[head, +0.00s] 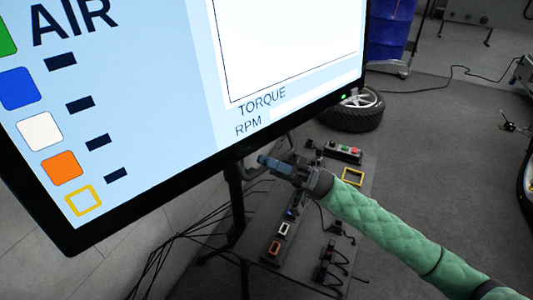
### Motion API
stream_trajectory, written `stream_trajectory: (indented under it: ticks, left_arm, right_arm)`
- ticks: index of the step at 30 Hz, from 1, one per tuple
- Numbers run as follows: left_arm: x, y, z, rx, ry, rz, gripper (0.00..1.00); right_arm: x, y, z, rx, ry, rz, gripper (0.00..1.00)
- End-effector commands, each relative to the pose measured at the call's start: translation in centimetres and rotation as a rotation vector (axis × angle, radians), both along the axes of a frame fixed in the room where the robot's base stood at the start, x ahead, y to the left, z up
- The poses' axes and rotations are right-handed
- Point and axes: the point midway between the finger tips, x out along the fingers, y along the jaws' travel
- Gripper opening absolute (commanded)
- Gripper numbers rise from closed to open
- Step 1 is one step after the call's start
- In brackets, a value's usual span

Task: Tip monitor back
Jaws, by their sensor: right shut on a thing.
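The monitor (180,90) fills the upper left of the head view, close to me. Its lit screen shows "AIR", "TORQUE" and "RPM" with coloured squares, inside a black bezel. My right gripper (276,165) is just below the monitor's lower edge. It is shut on a dark handle (256,172) under the monitor, though the contact is partly hidden by the gripper itself. My green-sleeved right arm comes in from the lower right. My left gripper is not in view.
A dark stand post (236,205) rises under the monitor. A grey panel (262,222) with connectors and a switch box (343,151) lies below my gripper. Cables run across the floor at left. Floor at right is mostly clear.

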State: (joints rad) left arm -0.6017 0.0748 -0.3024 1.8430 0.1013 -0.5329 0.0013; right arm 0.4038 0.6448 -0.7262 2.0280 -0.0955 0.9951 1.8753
Motion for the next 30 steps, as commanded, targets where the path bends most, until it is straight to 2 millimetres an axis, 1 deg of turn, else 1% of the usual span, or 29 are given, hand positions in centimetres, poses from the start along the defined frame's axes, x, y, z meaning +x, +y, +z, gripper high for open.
stream_trajectory:
  ticks: [1, 3, 12, 13, 15, 16, 25, 30]
  left_arm:
    - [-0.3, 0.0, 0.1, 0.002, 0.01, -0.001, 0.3]
    - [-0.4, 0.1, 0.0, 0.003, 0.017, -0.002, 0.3]
    - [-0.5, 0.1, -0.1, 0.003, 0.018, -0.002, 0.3]
    - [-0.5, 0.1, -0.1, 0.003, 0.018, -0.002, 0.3]
    - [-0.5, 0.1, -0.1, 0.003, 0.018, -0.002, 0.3]
    - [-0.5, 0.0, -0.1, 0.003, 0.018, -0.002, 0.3]
    - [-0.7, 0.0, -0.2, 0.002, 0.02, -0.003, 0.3]
    - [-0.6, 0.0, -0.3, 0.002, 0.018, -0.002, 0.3]
  right_arm:
    - [-0.2, -0.2, 0.3, -0.002, 0.002, 0.002, 0.0]
    - [-0.4, -0.3, 0.3, -0.004, 0.006, 0.003, 0.0]
    - [-0.5, -0.3, 0.2, -0.004, 0.007, 0.005, 0.0]
    - [-0.5, -0.3, 0.2, -0.004, 0.007, 0.005, 0.17]
    - [-0.5, -0.3, 0.2, -0.004, 0.008, 0.004, 0.3]
    - [-0.4, -0.3, 0.2, -0.004, 0.008, 0.004, 0.34]
    - [-0.3, -0.4, 0.0, -0.005, 0.008, 0.003, 0.34]
    - [0.1, -1.4, -1.1, -0.007, 0.01, 0.002, 0.34]
